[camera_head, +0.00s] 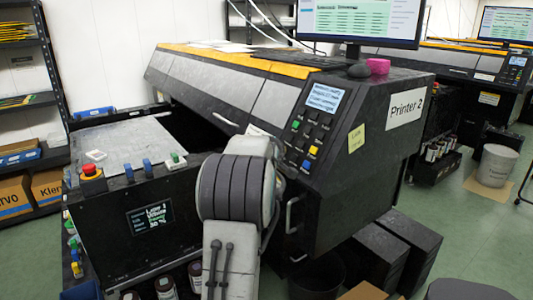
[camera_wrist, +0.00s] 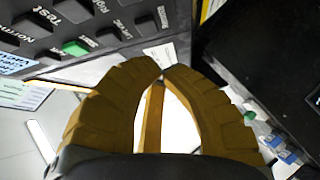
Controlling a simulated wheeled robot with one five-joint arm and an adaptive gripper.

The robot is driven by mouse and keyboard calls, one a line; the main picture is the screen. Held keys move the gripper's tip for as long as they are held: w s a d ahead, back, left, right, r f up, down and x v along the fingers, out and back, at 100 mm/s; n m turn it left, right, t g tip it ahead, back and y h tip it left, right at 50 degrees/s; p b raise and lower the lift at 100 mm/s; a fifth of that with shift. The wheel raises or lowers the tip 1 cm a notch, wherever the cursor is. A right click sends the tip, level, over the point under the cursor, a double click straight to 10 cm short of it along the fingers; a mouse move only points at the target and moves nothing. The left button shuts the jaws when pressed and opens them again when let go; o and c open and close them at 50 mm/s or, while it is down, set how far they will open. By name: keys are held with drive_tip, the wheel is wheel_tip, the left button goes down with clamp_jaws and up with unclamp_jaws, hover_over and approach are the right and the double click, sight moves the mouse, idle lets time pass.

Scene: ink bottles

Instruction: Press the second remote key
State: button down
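My gripper (camera_wrist: 163,72) points at the keypad in the wrist view, with its two yellow-brown fingers bowed and the tips together, nothing between them. The dark control panel (camera_wrist: 110,28) fills the upper left of that view, its labels partly cut off or too blurred to read fully. A green key (camera_wrist: 75,47) and several dark keys show on it. I cannot tell which key is the second remote key. In the head view the panel's keys (camera_head: 312,150) sit below a lit blue screen (camera_head: 325,97) on the front of Printer 2. My gripper is hidden there behind my arm.
A flat grey bed (camera_head: 120,140) with a red stop button (camera_head: 91,170) lies to the left. A monitor (camera_head: 360,22) stands on top of the printer. A yellow note (camera_head: 356,138) is on its side.

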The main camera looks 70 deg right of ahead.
drive_tip(key=b+v, duration=0.1)
drive_tip(key=v, duration=0.7)
idle(1.0)
drive_tip(key=s+a+f+m+g+y, duration=0.2)
drive_tip(key=a+f+m+y, duration=0.5)
drive_tip(key=f, duration=0.6)
drive_tip(key=s+a+f+m+y, duration=0.1)
drive_tip(key=a+f+m+y, duration=0.3)
drive_tip(key=a, duration=0.9)
drive_tip(key=w+a+r+n+p, duration=0.2)
drive_tip(key=a+r+n+p, duration=0.1)
drive_tip(key=a, duration=0.8)
drive_tip(key=w+a+r+n+t+y+p, duration=0.1)
drive_tip(key=w+a+r+n+p, duration=0.2)
drive_tip(key=a, duration=0.9)
drive_tip(key=w+a+r+n+t+y+p, duration=0.1)
drive_tip(key=a+r+n, duration=0.4)
drive_tip(key=a, duration=0.7)
drive_tip(key=shift+w+r+n+p, duration=0.15)
drive_tip(key=shift+w+n+p, duration=0.5)
drive_tip(key=shift+n+p, duration=0.4)
